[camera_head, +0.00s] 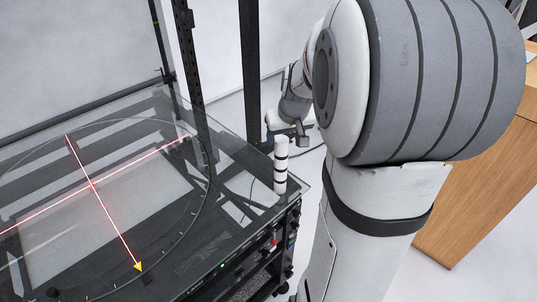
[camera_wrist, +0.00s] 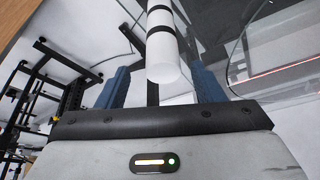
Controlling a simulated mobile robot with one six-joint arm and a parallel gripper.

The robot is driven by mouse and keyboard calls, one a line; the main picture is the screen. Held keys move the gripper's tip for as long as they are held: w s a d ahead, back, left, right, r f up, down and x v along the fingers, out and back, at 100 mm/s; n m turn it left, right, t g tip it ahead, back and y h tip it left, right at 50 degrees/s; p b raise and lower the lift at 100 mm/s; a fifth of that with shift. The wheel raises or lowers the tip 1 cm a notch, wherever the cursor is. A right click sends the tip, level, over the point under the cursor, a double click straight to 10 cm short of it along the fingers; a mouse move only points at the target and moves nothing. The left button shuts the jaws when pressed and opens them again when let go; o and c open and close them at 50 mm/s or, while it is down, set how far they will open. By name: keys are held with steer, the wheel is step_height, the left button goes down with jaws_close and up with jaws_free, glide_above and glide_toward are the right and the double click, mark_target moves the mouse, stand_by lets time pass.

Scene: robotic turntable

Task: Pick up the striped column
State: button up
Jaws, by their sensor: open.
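The striped column (camera_head: 281,165) is a white cylinder with black bands. It stands upright near the right corner of the glass turntable table (camera_head: 235,215). In the wrist view the column (camera_wrist: 162,48) shows at the top middle, its white end towards my camera, between the lines of my two blue fingers. My gripper (camera_wrist: 160,85) is open and empty. In the head view my gripper (camera_head: 290,133) is just behind and above the column, partly hidden by my own arm. I cannot tell whether it touches the column.
The round turntable (camera_head: 100,250) with red laser lines and a yellow arrow tip (camera_head: 138,267) lies left of the column. Dark upright posts (camera_head: 250,60) stand behind the table. A wooden cabinet (camera_head: 480,190) is at the right. The glass around the column is clear.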

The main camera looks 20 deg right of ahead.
glide_above(281, 167)
steer(key=w+d, duration=0.1)
steer(key=w, duration=0.1)
step_height(281, 167, down, 5)
steer(key=shift+w+r+p, duration=0.1)
steer(key=shift+p, duration=0.3)
jaws_close()
